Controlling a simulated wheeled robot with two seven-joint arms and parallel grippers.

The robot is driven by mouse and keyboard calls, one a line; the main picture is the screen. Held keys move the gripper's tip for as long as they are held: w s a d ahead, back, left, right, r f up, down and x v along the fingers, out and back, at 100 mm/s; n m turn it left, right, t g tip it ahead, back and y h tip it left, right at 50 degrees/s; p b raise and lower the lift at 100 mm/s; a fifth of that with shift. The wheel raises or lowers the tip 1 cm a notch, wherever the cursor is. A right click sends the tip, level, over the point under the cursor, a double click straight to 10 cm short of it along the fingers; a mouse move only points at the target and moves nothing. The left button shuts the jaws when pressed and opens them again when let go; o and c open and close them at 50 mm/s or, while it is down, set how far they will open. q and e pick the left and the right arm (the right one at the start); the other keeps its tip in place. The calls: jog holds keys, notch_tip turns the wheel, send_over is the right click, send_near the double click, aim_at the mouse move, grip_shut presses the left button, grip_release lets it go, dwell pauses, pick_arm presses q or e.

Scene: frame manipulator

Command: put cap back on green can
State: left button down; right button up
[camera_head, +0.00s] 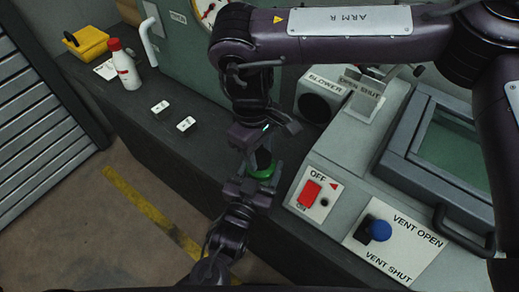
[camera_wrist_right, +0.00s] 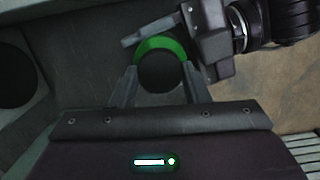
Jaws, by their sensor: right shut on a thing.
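The green can (camera_head: 263,172) shows as a small green piece between my two grippers at the counter's front edge. In the right wrist view its green rim (camera_wrist_right: 160,45) shows behind a dark round cap (camera_wrist_right: 161,73). My right gripper (camera_head: 257,150) points down from above and is shut on the cap, which also shows in the head view (camera_head: 263,159). My left gripper (camera_head: 258,176) comes up from below, its fingers on either side of the can, apparently shut on it. The cap is over the can; whether they touch is hidden.
A console with a red switch (camera_head: 310,193) and blue knob (camera_head: 379,230) stands close at the right. A blower outlet (camera_head: 315,106) is behind. A white bottle (camera_head: 125,65), yellow box (camera_head: 86,42) and two small labelled blocks (camera_head: 186,124) stand at the left. The counter's middle (camera_head: 205,155) is clear.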

jog(key=m, duration=0.5)
jog(key=shift+d+y, duration=0.1)
jog(key=shift+y, duration=0.2)
jog(key=m, duration=0.6)
jog(key=shift+w+g+y, duration=0.1)
jog(key=shift+g+y, duration=0.2)
jog(key=o, duration=0.9)
jog(key=shift+o, duration=0.2)
jog(key=shift+c, duration=0.2)
